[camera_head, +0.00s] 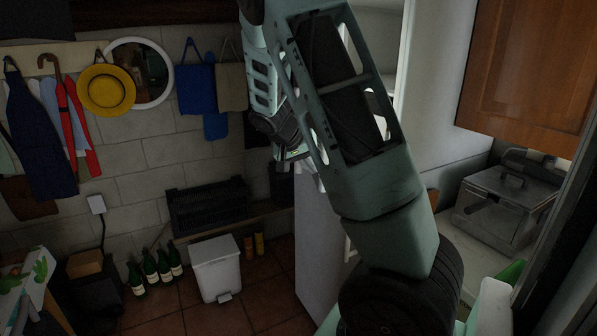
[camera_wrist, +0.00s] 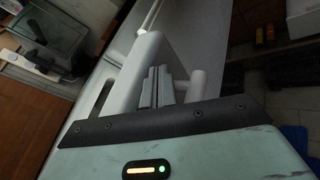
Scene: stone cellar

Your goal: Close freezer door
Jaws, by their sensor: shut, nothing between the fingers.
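A white door panel (camera_head: 317,245), which looks like the freezer door, stands swung out in the middle of the head view, below my arm. Its hinge side is hidden by my arm. In the wrist view a grey-white panel (camera_wrist: 203,32) runs away beyond the fingers. My gripper (camera_head: 291,152) is at the top of the door in the head view, partly hidden behind my arm. In the wrist view my gripper (camera_wrist: 158,84) has its narrow fingers together and empty, close to the panel's near end. I cannot tell whether they touch it.
A white pedal bin (camera_head: 216,268) and several green bottles (camera_head: 153,267) stand on the tiled floor at left. A wooden cabinet (camera_head: 531,75) hangs at right above a counter with a metal appliance (camera_head: 505,199).

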